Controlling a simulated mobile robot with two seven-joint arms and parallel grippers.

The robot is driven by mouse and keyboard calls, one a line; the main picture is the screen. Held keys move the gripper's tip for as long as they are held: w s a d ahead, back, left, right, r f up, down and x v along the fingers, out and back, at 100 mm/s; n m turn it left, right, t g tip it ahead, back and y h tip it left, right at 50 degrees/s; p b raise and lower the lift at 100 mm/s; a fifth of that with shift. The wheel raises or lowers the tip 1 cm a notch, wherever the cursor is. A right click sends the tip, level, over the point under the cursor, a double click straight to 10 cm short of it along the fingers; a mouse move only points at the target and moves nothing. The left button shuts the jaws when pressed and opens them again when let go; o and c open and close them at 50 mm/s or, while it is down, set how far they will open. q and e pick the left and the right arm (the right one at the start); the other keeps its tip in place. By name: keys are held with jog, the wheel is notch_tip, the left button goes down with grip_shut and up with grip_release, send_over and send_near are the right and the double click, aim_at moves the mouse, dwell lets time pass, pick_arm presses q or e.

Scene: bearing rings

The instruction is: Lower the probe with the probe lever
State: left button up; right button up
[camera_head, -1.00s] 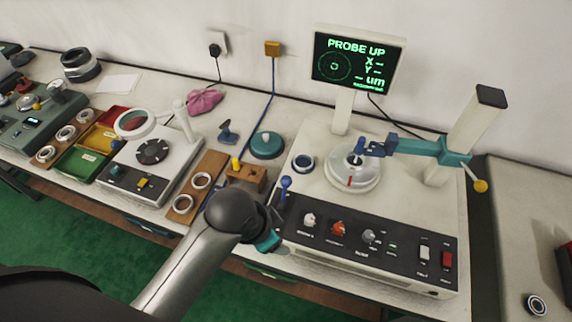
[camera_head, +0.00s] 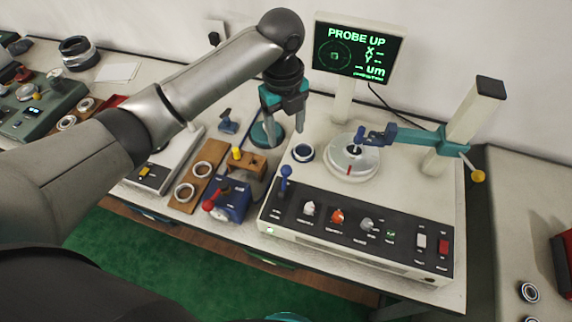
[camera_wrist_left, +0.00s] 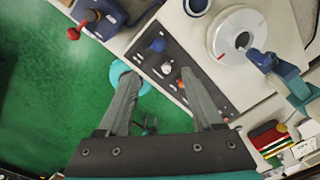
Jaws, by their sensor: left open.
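The tester console (camera_head: 400,262) stands at the right, its screen (camera_head: 357,52) reading "PROBE UP". A blue-knobbed lever (camera_head: 285,172) stands upright at the panel's left end; its knob shows in the left wrist view (camera_wrist_left: 157,45). The blue probe arm (camera_head: 410,138) reaches over the round turntable (camera_head: 352,160) from a teal clamp on the white column. A yellow ball-ended lever (camera_head: 478,176) sticks out from that clamp. I cannot read which lever is labelled for the probe. My left gripper (camera_head: 284,140) is open and empty, pointing down above the console's left side. My right gripper is not seen.
A blue box with a red-knobbed lever (camera_head: 208,204) stands left of the console. A dark blue ring (camera_head: 302,153) sits by the turntable. A wooden block with a yellow knob (camera_head: 237,153) and a ring board (camera_head: 190,183) lie further left. White, orange and grey knobs line the panel.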

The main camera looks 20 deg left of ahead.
aim_at(286, 167)
pick_arm(q)
jog(key=f, duration=1.4)
jog(key=shift+w+a+f, duration=0.1)
jog(key=shift+w+f, duration=0.2)
jog(key=shift+f, duration=0.1)
grip_shut()
dwell(0.9)
